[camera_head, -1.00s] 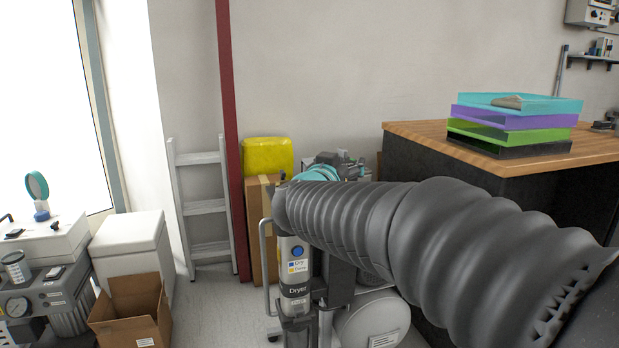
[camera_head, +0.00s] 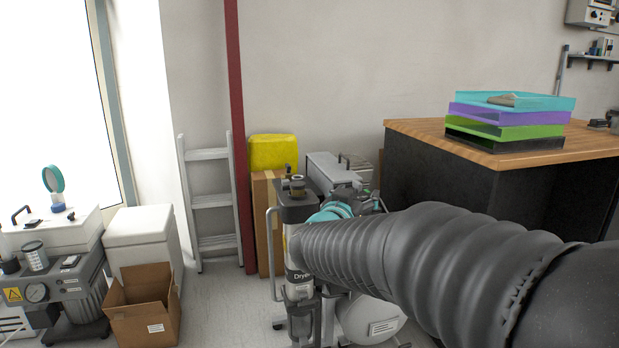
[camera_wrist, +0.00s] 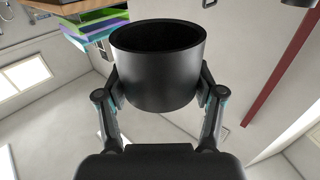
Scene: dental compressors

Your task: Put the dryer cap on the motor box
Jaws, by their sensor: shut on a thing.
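A black, hollow cylindrical cap (camera_wrist: 155,80), which looks like the dryer cap, is held between the two fingers of my gripper (camera_wrist: 164,92) in the wrist view. Its open end faces up in that view. In the head view my ribbed arm hides the gripper and the cap. The dryer column (camera_head: 298,215) stands in front of the arm's far end, with its dark top and small fitting exposed. A light grey box with a handle (camera_head: 335,172) is behind it, possibly the motor box. I cannot tell for sure.
Another compressor (camera_head: 50,280) with a white, handled top box (camera_head: 50,232) stands at left. An open carton (camera_head: 145,312) and a white bin (camera_head: 140,240) are beside it. A wooden-topped bench (camera_head: 420,128) with stacked trays is at right. Some floor is clear at centre left.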

